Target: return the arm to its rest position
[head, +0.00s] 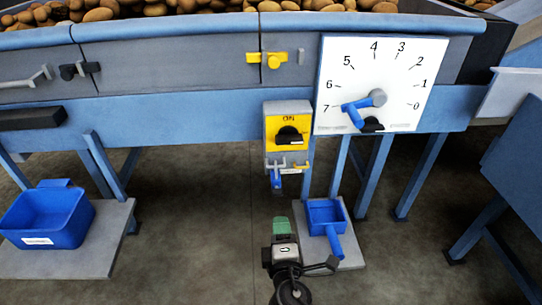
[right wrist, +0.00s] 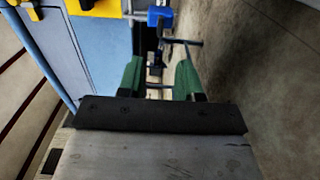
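My right gripper (head: 281,224) is in front of the blue machine, low over the floor, below the yellow switch box (head: 271,126). In the right wrist view its two green fingers (right wrist: 160,78) stand apart with a gap between them, and I see nothing held. A blue hanging item (head: 277,181) is under the box, above the gripper and apart from it; a blue part also shows ahead of the fingers in the right wrist view (right wrist: 160,16). My left gripper is not in view.
A blue scoop (head: 325,214) lies on a grey plate just right of my right gripper. A white dial (head: 413,60) with a blue lever is on the machine. A blue bin (head: 48,218) stands on a low shelf at left. The floor (head: 190,230) between is clear.

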